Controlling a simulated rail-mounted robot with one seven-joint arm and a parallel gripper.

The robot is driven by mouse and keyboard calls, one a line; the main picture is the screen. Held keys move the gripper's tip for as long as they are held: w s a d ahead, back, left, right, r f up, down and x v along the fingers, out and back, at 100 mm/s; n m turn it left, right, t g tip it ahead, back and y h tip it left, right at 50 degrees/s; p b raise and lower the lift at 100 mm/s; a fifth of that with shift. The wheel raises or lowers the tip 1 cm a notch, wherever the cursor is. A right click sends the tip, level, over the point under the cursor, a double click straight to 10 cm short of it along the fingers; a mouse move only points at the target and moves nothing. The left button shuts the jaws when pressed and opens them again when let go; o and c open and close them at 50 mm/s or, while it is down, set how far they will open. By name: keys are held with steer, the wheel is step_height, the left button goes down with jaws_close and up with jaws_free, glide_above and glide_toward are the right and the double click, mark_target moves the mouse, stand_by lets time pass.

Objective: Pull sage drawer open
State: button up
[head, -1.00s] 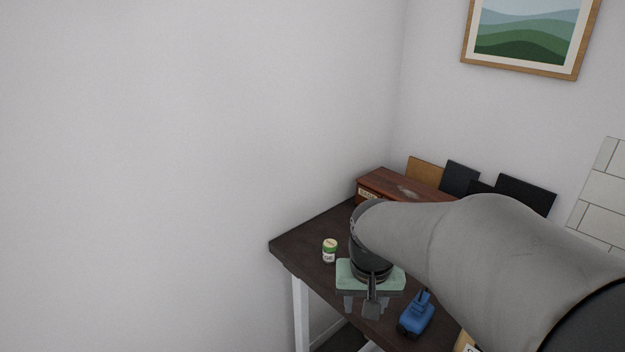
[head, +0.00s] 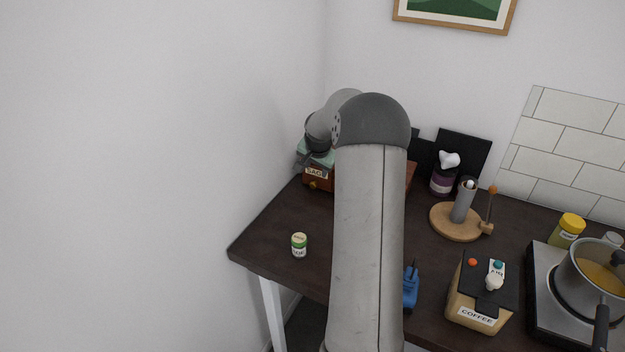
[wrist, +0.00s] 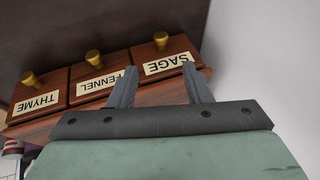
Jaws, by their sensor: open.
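The reddish wooden spice box with the sage drawer (head: 318,185) stands at the back left of the dark table, against the wall. Its SAGE label and part of its brass knob show. In the wrist view the sage drawer front (wrist: 180,46) has a label and a brass knob (wrist: 161,39) and looks closed. My gripper (wrist: 155,70) is open and empty. One finger overlaps the fennel drawer's label edge, the other the right end of the sage drawer. The knob appears beyond the fingertips, not between them. In the head view my arm hides the fingers.
Fennel (wrist: 98,83) and thyme (wrist: 40,92) drawers with brass knobs sit beside the sage drawer. The left front of the table is mostly clear.

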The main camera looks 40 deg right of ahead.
mark_target(314, 182)
steer(key=p+x, duration=0.2)
steer(key=x, duration=0.9)
steer(key=shift+w+a, duration=0.1)
